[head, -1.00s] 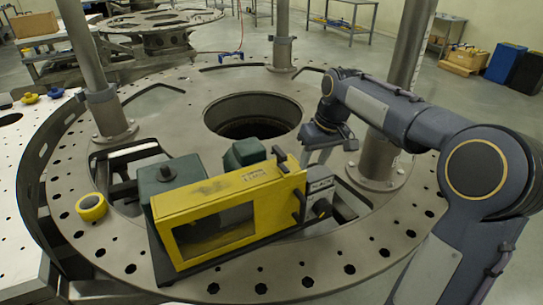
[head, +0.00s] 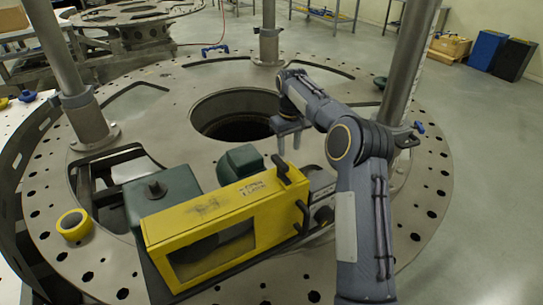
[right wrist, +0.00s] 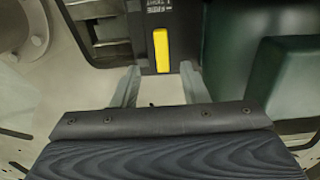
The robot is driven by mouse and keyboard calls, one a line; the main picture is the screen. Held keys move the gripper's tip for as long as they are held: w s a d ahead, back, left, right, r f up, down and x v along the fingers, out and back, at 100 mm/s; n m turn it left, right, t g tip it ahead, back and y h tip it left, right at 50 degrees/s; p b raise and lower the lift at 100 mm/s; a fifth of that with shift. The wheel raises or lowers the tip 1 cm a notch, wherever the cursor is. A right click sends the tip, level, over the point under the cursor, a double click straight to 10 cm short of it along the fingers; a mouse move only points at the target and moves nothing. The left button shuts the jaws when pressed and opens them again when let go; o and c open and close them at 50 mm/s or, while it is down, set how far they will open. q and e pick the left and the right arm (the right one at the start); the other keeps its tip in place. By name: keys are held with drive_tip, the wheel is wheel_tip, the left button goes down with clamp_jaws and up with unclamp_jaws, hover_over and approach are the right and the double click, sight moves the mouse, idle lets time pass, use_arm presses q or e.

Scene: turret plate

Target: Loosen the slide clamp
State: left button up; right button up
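The machine with a yellow guard (head: 205,222) and green housings stands on the grey turret plate. In the right wrist view a black block (right wrist: 146,42) carries a yellow lever (right wrist: 161,50) and a small white label, partly cut off, whose last word seems to be TIGHT. This looks like the slide clamp; in the head view I cannot make out its lever. My right gripper (head: 289,147) is open and empty above the plate, behind the machine's right end. In the right wrist view its fingers (right wrist: 160,72) stand apart, just short of the lever's near end. My left gripper is out of view.
Upright columns (head: 268,35) rise from the turret plate (head: 160,112) around a large round hole (head: 236,115). A yellow roll (head: 73,225) lies at the left. A dark green housing (right wrist: 285,75) fills the right of the wrist view. Blue-handled clamps (head: 216,49) sit farther back.

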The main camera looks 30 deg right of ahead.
drive_tip(key=shift+w+a+f, duration=0.1)
drive_tip(key=shift+w, duration=0.25)
drive_tip(key=shift+w+f, duration=0.15)
drive_tip(key=shift+f, duration=0.2)
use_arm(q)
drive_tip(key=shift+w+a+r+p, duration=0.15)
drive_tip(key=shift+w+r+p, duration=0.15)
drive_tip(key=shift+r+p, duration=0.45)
use_arm(e)
drive_tip(key=shift+f, duration=3.45)
drive_tip(key=shift+c, duration=0.4)
clamp_jaws()
